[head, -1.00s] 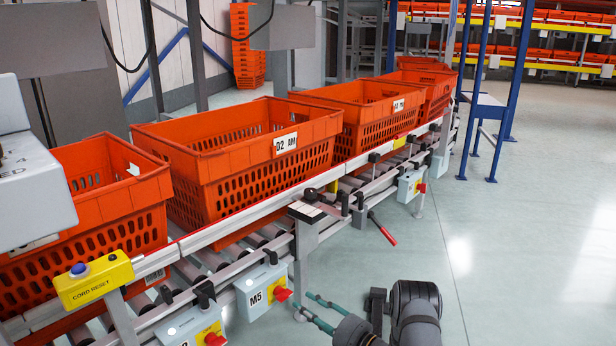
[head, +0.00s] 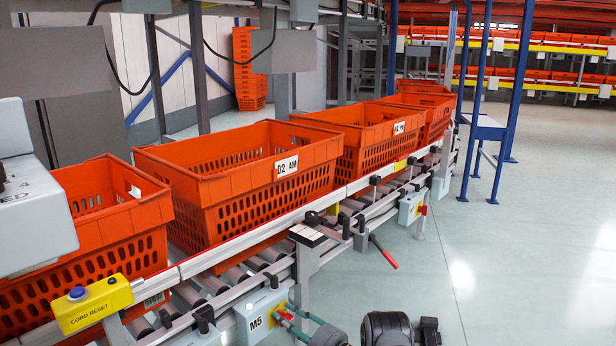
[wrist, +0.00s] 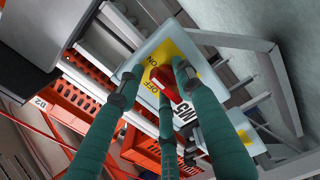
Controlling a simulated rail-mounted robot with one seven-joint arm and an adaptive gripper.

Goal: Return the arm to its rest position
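My gripper (head: 282,316) has teal fingers and shows at the bottom of the head view, in front of the grey switch box marked M5 (head: 247,327). In the wrist view my gripper (wrist: 155,72) has its fingers spread apart. Between and beyond them is a red switch handle (wrist: 166,86) on a yellow ON/OFF plate (wrist: 150,66) of a pale box. The fingers look open around the handle; I cannot tell whether they touch it. My arm's dark joint (head: 386,328) is at the bottom edge.
Orange totes (head: 215,185) stand in a row on a roller conveyor (head: 235,277). A yellow cord-reset box (head: 95,305) is at its front left. A red-tipped lever (head: 384,253) sticks out from the rail. Blue posts (head: 516,100) stand behind. The floor (head: 530,270) at right is clear.

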